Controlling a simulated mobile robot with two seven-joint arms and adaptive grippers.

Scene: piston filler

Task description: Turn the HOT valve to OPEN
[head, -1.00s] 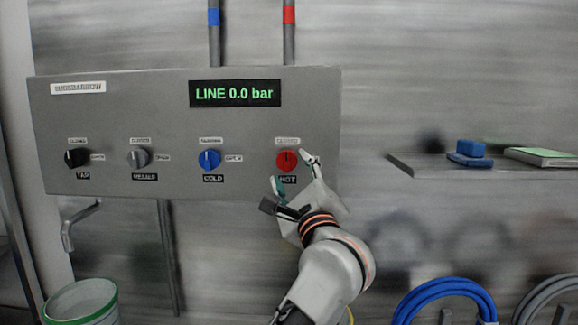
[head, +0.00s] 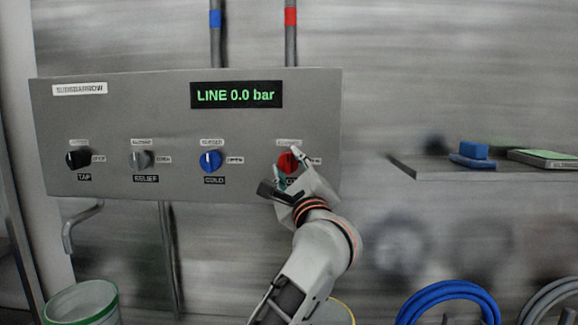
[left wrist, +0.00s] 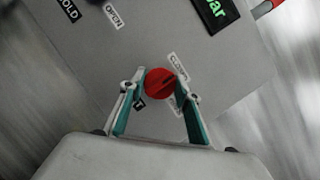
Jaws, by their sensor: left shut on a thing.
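The HOT valve is a red round knob (head: 285,162) at the right end of the grey panel's row of knobs. It also shows in the left wrist view (left wrist: 160,83), where its dark pointer line points roughly towards the CLOSED label (left wrist: 178,67). My left gripper (head: 288,167) is at the knob, with one finger on each side, shut on it. In the left wrist view its teal-lined fingers (left wrist: 159,97) straddle the knob. The gripper partly hides the knob and its HOT label. The OPEN label right of the knob is partly covered. My right gripper is not in view.
The panel (head: 120,110) also carries the black TAP (head: 78,158), grey RELIEF (head: 141,159) and blue COLD (head: 210,161) knobs. The display (head: 236,95) reads LINE 0.0 bar. A shelf (head: 430,170) is at right; a bucket (head: 82,303) and blue hose (head: 448,292) are below.

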